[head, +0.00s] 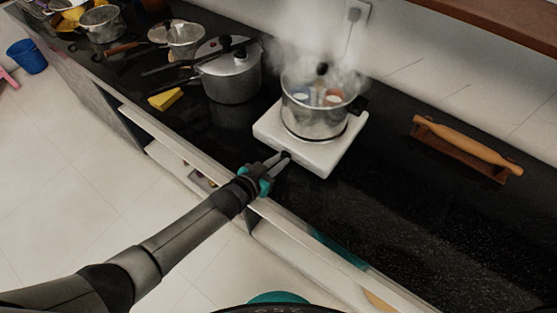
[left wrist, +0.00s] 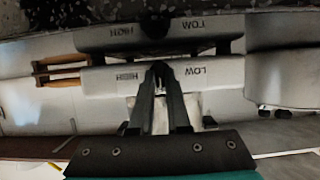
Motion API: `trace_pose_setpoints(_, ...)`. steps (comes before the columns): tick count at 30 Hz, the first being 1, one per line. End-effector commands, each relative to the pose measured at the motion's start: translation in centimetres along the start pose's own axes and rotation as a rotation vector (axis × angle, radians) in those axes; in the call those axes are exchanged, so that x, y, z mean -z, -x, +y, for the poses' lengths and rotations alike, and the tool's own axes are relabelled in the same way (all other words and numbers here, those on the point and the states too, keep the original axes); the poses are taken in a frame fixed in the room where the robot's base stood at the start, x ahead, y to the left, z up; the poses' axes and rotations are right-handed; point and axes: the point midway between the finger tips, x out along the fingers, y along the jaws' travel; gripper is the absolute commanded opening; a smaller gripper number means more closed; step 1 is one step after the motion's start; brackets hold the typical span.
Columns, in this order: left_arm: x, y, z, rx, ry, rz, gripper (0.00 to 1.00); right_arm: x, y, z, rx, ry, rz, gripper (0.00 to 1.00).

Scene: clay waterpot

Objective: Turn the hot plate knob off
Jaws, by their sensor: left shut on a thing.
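The white hot plate (head: 318,160) sits near the front edge of the black counter, with a steaming metal pot (head: 314,118) on it. My left gripper (head: 284,157) reaches in from the lower left to the plate's front face. In the left wrist view, the front panel (left wrist: 100,80) carries the words HIGH and LOW. My left gripper (left wrist: 161,68) is between these words, its fingertips shut on the knob. The fingers mostly hide the knob, so its setting cannot be read. My right gripper is not in view.
A pressure cooker (head: 232,75) stands left of the hot plate, and a yellow sponge (head: 165,99) lies near the front edge. A rolling pin (head: 465,143) rests on a wooden holder (head: 461,154) at right. The front right counter is clear. A wall socket (head: 354,13) is behind.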

Motion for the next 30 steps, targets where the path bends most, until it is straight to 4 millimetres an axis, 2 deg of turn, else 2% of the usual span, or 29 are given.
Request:
trace_pose_setpoints(7,0.0,0.0,-0.1,0.001,-0.001,0.001,0.0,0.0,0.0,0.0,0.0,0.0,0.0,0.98)
trace_pose_setpoints(8,0.0,0.0,-0.1,0.001,-0.001,0.001,0.16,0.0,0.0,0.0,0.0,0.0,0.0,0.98)
trace_pose_setpoints(16,0.0,0.0,0.0,0.001,-0.001,0.001,0.45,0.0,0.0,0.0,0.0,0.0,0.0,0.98)
trace_pose_setpoints(25,0.0,0.3,0.0,0.0,-0.001,0.0,0.45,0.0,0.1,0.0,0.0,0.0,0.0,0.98)
trace_pose_setpoints(30,0.0,2.0,0.0,0.001,0.0,-0.002,0.45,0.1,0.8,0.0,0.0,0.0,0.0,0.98)
